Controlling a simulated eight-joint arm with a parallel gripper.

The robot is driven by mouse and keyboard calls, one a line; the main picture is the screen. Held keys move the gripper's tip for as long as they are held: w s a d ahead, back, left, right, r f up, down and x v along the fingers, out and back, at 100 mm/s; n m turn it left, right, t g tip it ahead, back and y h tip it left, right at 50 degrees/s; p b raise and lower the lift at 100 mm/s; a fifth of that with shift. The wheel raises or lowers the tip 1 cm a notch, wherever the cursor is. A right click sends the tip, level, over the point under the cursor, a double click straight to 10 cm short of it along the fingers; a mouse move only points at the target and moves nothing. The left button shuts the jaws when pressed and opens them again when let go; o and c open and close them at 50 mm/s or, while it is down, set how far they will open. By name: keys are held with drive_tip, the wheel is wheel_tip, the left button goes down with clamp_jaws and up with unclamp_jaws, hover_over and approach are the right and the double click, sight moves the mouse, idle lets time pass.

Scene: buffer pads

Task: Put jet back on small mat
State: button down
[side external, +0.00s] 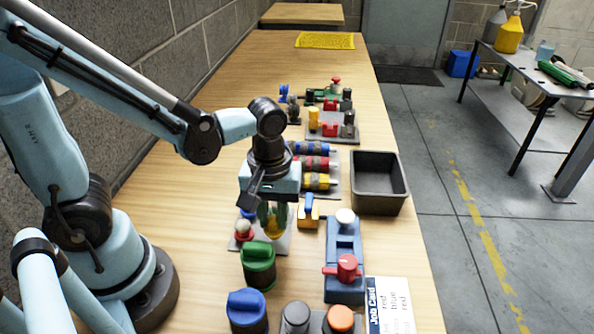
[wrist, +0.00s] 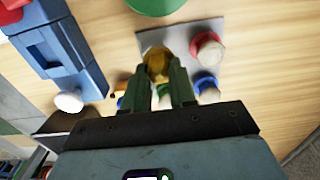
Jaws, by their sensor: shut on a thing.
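A small grey mat (side external: 278,243) lies on the wooden table below my gripper; part of it also shows in the wrist view (wrist: 180,36). A red piece with a pale top (side external: 243,231) and a blue piece (wrist: 206,84) stand on it. My gripper (side external: 273,215) points down and its green fingers are shut on a gold-yellow jet (wrist: 157,62). The jet also shows between the fingers in the side view (side external: 273,228). It overlaps the mat in both views; I cannot tell whether its base touches the mat. The fingers hide part of it.
A green-capped piece (side external: 258,265) and a blue-capped piece (side external: 247,310) stand in front of the mat. A blue block with a red knob (side external: 346,250) is to the right. A yellow-and-blue piece (side external: 308,212) stands close by. A dark empty bin (side external: 379,205) is farther right.

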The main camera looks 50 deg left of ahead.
sight(274, 216)
drive_tip(key=shift+f, duration=0.9)
idle(0.3)
drive_tip(key=c, duration=0.8)
unclamp_jaws()
drive_tip(key=shift+c, duration=0.2)
wheel_tip(274, 216, up, 12)
drive_tip(key=w+a+f+m+t, duration=0.1)
drive_tip(key=w+a+m+t, duration=0.1)
drive_tip(key=a+m+t, duration=0.3)
drive_tip(key=m+t, duration=0.2)
drive_tip(key=m, duration=0.2)
drive_tip(key=shift+w+a, duration=0.25)
drive_tip(key=shift+w, duration=0.05)
